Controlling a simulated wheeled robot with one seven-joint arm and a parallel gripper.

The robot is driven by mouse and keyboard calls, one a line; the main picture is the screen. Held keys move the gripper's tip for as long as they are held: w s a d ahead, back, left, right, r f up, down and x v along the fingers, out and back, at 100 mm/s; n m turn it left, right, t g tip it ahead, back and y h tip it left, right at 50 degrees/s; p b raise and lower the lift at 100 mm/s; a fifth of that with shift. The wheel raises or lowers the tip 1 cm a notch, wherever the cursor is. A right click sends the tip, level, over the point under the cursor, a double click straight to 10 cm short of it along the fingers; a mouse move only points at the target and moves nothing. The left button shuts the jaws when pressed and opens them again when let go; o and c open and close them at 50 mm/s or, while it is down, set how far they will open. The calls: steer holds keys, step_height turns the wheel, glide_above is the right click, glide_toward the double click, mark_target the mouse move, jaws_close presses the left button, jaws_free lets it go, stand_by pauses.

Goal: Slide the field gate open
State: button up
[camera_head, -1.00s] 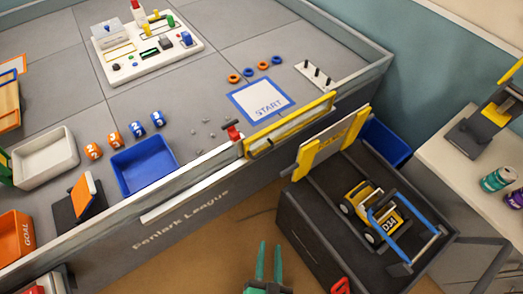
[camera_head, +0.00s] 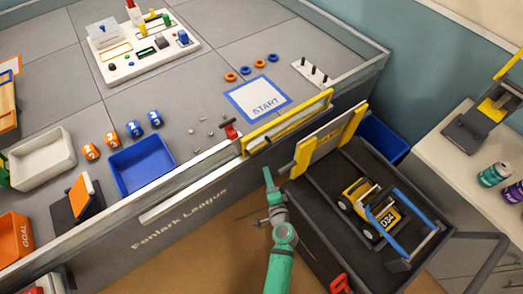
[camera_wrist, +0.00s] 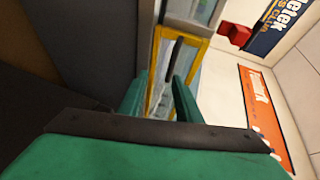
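The field gate (camera_head: 290,122) is a yellow-framed panel in the field's front wall, beside the START square. A dark bar-like handle (camera_wrist: 175,58) stands out in front of the yellow gate frame (camera_wrist: 159,72) in the wrist view. My green gripper (camera_head: 275,181) is outside the wall, below the gate and left of the cart in the head view. In the wrist view my gripper (camera_wrist: 160,82) has its two fingers apart with nothing between them. The handle lies beyond the fingertips; I see no contact.
A dark cart (camera_head: 330,245) holding a yellow robot (camera_head: 370,209) stands close on the right, with a yellow-edged board (camera_head: 328,140) at its near-wall end. A red piece (camera_head: 230,130) sits at the gate's left end. The floor (camera_head: 215,240) left of my arm is clear.

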mark_target(261, 150)
steer(key=shift+w+r+x, duration=0.15)
steer(key=shift+r+x, duration=0.35)
steer(key=shift+x, duration=1.6)
steer(key=shift+w+r+x, duration=0.1)
steer(key=shift+r+x, duration=0.35)
steer(key=shift+x, duration=1.7)
steer(key=shift+w+r+x, duration=0.15)
steer(key=shift+r+x, duration=0.35)
steer(key=shift+x, duration=1.6)
jaws_close()
